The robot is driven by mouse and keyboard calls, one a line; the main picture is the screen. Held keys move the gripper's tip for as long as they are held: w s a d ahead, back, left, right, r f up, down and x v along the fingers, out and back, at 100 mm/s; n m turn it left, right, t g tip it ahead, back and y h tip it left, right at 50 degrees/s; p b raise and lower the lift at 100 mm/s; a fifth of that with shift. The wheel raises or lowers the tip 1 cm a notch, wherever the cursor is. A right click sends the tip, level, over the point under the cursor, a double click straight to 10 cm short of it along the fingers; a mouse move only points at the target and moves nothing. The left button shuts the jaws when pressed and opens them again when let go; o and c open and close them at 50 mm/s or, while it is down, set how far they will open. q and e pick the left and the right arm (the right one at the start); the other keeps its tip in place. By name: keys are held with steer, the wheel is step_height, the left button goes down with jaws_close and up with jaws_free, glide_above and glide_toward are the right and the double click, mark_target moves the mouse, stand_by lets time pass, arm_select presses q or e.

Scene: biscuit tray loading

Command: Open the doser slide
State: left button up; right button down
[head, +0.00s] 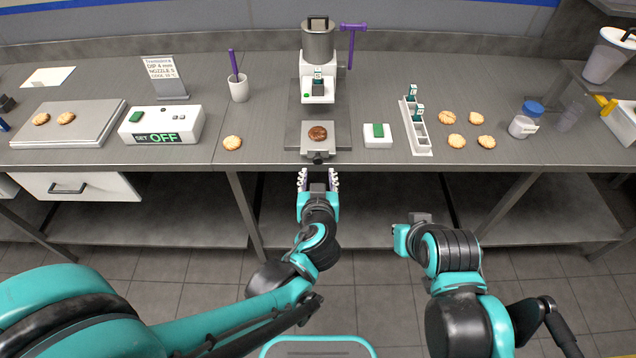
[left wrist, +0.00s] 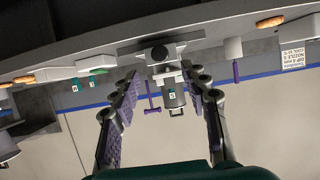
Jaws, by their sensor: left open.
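The doser (head: 318,62) stands at the back of the bench, with a grey hopper, a white body and a purple T-shaped handle (head: 351,42) at its right. Below it a grey plate (head: 338,143) holds a dark-topped biscuit (head: 317,133); a dark knob (head: 318,157) sits at its front edge. My left gripper (head: 318,172) is open and empty, just in front of that knob. In the left wrist view, the knob (left wrist: 160,52) shows between the open fingers, apart from them, with the hopper (left wrist: 174,98) beyond. My right gripper (head: 400,238) is low, before the bench; its fingers are unclear.
A white button box (head: 378,142) and a narrow white rack (head: 418,135) stand right of the plate. Several biscuits (head: 447,117) lie farther right, near a blue-lidded jar (head: 525,120). At left are a SET OFF box (head: 160,125) and a white cup (head: 238,90).

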arm_select(q)
steer(key=shift+v, duration=2)
steer(key=s+a+f+g+y, duration=0.2)
steer(key=a+g, duration=0.1)
steer(key=a, duration=0.8)
steer(key=s+a+g+h, duration=0.2)
steer(key=s+a+g, duration=0.1)
steer(key=s+a, duration=0.3)
steer(key=shift+s+a+r+g, duration=0.15)
steer(key=shift+s+a+g, duration=0.2)
steer(key=shift+s, duration=1.05)
